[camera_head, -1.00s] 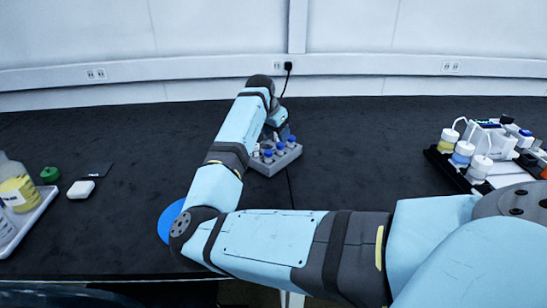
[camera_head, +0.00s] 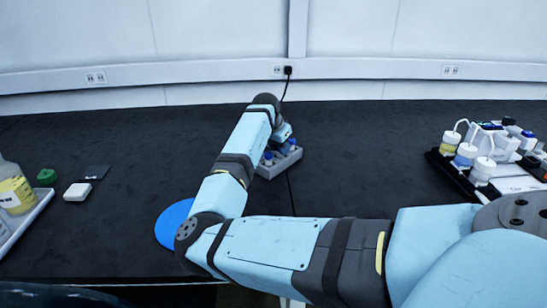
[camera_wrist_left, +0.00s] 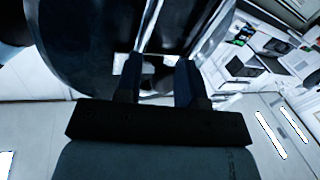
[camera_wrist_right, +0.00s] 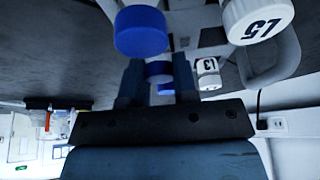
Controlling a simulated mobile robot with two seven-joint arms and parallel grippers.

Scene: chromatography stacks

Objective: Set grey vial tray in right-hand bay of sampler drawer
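The grey vial tray (camera_head: 286,165) sits on the dark bench at the centre of the head view, partly hidden behind my right arm. It holds blue-capped vials (camera_head: 291,145). My right gripper (camera_head: 283,134) is at the tray, mostly hidden by its own wrist. In the right wrist view its fingers (camera_wrist_right: 159,82) are apart, with a blue cap (camera_wrist_right: 158,70) visible between them; contact cannot be told. A larger blue cap (camera_wrist_right: 142,32) and a white cap marked L5 (camera_wrist_right: 260,18) are close by. My left gripper (camera_wrist_left: 158,78) is open and empty. I cannot make out the sampler drawer.
White-capped bottles (camera_head: 465,154) and white equipment stand on a black tray at the right. A blue disc (camera_head: 172,226), a white box (camera_head: 77,192), a green cap (camera_head: 46,176) and a pale tray (camera_head: 38,207) are at left. The bench between is mostly clear.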

